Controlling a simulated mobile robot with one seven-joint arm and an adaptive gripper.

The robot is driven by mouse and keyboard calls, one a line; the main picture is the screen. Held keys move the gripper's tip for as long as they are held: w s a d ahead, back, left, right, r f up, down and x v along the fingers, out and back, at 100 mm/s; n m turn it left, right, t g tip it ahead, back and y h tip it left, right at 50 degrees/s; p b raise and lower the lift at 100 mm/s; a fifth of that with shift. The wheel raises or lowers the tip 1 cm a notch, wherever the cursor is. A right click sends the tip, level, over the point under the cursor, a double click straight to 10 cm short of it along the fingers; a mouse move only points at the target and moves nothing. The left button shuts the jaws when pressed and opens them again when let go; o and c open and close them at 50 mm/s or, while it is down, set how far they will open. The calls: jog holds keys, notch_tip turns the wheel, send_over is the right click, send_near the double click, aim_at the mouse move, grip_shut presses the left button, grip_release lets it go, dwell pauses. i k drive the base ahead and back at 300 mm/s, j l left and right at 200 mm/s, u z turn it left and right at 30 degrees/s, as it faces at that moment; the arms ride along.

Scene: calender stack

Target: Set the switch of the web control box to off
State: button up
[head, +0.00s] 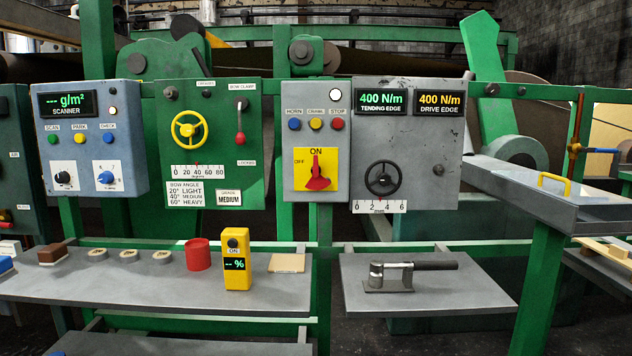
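A light grey control box (302,183) hangs near the middle of the head view, with blue, yellow and red buttons labelled HORN, CRAWL and STOP. On its lower front is a yellow plate with a red rotary switch (317,172). The narrow tip of the switch handle points up at ON; OFF is printed to the left. A white round lamp (315,95) sits above the buttons. I cannot read a "web control" label on it. My gripper is not in view.
A grey panel (440,150) with a black handwheel adjoins on the right. A green panel (252,135) with a yellow handwheel adjoins on the left. Below are two grey shelves, the left (150,288) with a yellow meter (236,258) and red cup (198,256), the right (450,295) with a hammer-like tool (400,272).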

aim_at(317, 182)
jog(key=z, duration=0.4)
jog(key=j+z, duration=0.15)
jog(key=z, duration=0.2)
jog(key=j+z, duration=0.1)
jog(key=z, duration=0.3)
jog(key=i+j+z, duration=0.1)
jog(key=z, duration=0.3)
jog(key=j+z, duration=0.25)
jog(key=k+j+z, duration=0.25)
jog(key=j, duration=0.2)
jog(key=j+z, duration=0.3)
jog(key=k+j, duration=0.1)
jog(key=j, duration=1.15)
jog(key=k+j+z, duration=0.1)
jog(key=j, duration=0.55)
jog(key=k, duration=0.05)
